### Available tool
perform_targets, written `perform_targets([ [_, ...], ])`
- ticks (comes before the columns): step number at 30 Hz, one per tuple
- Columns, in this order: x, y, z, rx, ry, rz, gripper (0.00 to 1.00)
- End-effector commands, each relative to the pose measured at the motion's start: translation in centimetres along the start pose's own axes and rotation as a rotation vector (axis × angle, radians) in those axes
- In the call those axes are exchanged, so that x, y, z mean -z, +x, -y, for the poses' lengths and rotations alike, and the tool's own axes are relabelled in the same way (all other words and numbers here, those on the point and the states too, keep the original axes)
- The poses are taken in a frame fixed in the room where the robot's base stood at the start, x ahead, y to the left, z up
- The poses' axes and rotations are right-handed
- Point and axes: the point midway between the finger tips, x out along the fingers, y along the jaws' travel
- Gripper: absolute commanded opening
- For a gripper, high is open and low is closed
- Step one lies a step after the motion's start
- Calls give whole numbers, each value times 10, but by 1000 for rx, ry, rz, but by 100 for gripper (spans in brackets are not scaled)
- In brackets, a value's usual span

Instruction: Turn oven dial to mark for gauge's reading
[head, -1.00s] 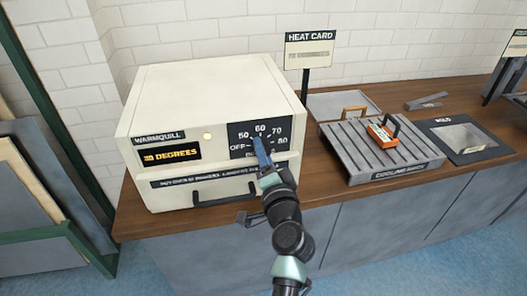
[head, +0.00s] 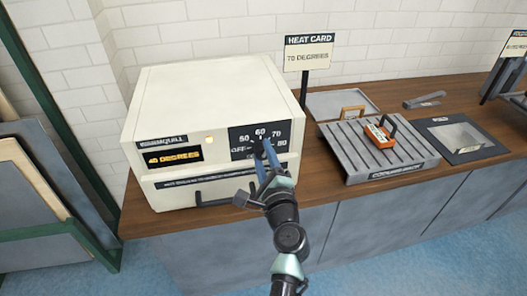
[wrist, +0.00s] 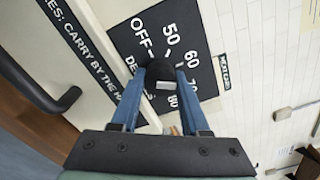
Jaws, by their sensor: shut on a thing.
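The cream oven (head: 205,100) stands on the left of the counter. Its display (head: 173,156) reads 40 DEGREES in amber. The black dial panel (head: 260,138) carries OFF, 50, 60, 70 and 80; it also shows in the wrist view (wrist: 150,30). The heat card (head: 309,53) behind the counter reads 70 DEGREES. My gripper (head: 264,158) is at the dial. In the wrist view its blue fingers (wrist: 160,90) are shut on the black dial knob (wrist: 159,72), one on each side. A pale patch shows on the knob, but I cannot tell which mark it points to.
The oven's dark door handle (head: 225,198) sticks out below the panel; it is close at left in the wrist view (wrist: 45,100). To the right are a grey cooling rack (head: 365,165) with an orange block (head: 379,137) and a dark-framed plate (head: 463,138).

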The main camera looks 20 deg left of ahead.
Motion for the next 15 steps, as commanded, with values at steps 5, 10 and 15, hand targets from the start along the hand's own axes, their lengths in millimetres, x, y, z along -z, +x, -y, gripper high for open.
perform_targets([
  [5, -1, 0, 0, -3, 169, -1, 0],
  [10, -1, 0, 1, -3, 331, -1, 0],
  [15, 0, 0, 1, -2, 491, -2, 0],
])
